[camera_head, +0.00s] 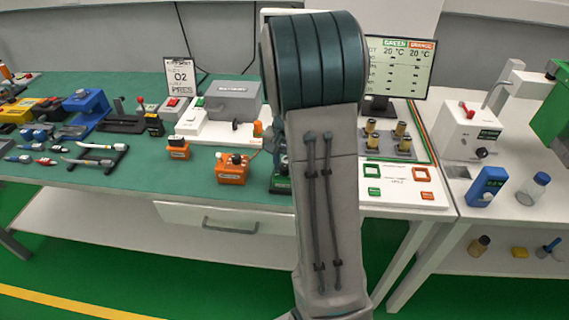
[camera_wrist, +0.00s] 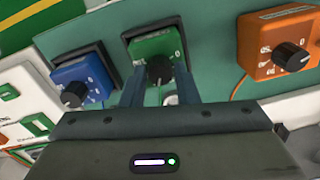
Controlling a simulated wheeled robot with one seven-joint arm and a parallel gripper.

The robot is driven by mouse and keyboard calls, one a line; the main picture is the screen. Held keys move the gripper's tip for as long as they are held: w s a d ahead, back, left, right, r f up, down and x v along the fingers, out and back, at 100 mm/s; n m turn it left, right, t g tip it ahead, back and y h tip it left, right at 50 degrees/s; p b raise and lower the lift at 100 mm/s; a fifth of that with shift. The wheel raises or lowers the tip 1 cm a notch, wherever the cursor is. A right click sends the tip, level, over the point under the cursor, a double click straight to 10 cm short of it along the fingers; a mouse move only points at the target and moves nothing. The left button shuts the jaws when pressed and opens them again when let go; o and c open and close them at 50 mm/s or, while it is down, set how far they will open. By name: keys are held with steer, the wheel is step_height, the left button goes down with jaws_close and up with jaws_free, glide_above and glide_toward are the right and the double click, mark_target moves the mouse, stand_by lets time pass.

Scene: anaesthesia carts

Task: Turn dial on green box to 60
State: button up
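The green box (camera_wrist: 151,45) is at the upper middle of the wrist view, with a black round dial (camera_wrist: 159,70) on its front and a 0 mark at its right. My gripper (camera_wrist: 160,82) is at the dial, with one finger on each side of it. The gap between the fingers is about as wide as the dial; I cannot tell whether they touch it. The dial's pointer setting is not readable.
In the wrist view a blue box (camera_wrist: 78,73) with a dial stands left of the green box and an orange box (camera_wrist: 277,38) with a dial stands right. In the head view a screen (camera_head: 397,67) stands behind, and several tools lie on the green table's left.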

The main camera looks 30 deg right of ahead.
steer(key=shift+o, duration=1.4)
step_height(320, 180, up, 14)
steer(key=shift+s+d, duration=0.2)
steer(key=shift+f, duration=0.1)
steer(key=s+a+f+n+t, duration=0.2)
steer(key=s+a+n, duration=0.7)
steer(key=s+a, duration=0.5)
steer(key=s+f, duration=0.1)
steer(key=s, duration=0.4)
steer(key=shift+a+t, duration=0.4)
steer(key=shift+w+f, duration=0.1)
stand_by(0.9)
